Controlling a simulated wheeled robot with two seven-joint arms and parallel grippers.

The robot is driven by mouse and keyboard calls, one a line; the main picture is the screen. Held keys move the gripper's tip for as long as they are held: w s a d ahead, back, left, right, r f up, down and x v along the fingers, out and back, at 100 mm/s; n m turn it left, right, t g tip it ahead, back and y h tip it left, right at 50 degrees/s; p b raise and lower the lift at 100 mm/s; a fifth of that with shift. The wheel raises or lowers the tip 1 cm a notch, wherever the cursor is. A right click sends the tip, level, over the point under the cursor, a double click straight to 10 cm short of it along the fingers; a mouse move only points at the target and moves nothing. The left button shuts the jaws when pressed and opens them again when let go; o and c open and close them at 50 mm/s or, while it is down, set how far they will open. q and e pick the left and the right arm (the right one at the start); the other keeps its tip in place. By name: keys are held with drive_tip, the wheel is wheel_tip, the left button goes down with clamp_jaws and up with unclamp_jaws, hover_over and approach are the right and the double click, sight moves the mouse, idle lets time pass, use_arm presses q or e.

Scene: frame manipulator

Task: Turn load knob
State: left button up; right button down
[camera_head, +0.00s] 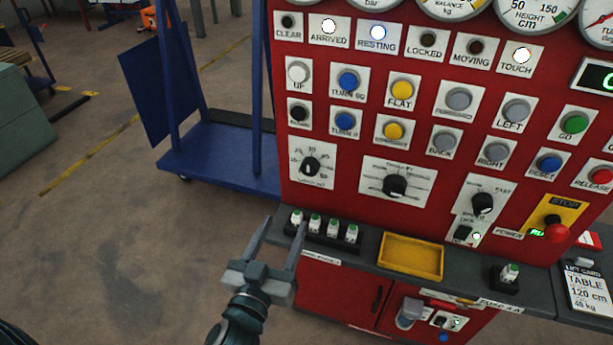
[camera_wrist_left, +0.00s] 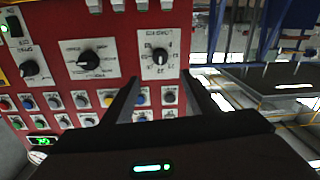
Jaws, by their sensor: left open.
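A black knob (camera_head: 311,167) sits on a white numbered plate at the left of the red panel; its label is too small to read surely, so I cannot tell if it is the load knob. It also shows in the left wrist view (camera_wrist_left: 160,57), where the picture is upside down. My left gripper (camera_head: 285,224) is open and empty. It is below and left of this knob, apart from it, with its fingers pointing toward the panel. In the left wrist view the fingers (camera_wrist_left: 160,77) spread either side of the knob's direction. My right gripper is not in view.
A wider dial (camera_head: 396,186) and a speed knob (camera_head: 483,204) are to the right. Several buttons fill the rows above. A grey ledge (camera_head: 365,262) below holds several small white-and-green items (camera_head: 333,227) and a yellow tray (camera_head: 411,257). A blue cart (camera_head: 222,160) stands left; the floor is open.

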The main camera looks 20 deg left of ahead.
use_arm(q)
drive_tip(key=p, duration=0.5)
approach(309, 172)
drive_tip(key=w, duration=0.7)
drive_tip(key=shift+a+r, duration=0.1)
drive_tip(key=shift+a, duration=0.05)
drive_tip(key=shift+w, duration=0.65)
drive_tip(key=c, duration=1.1)
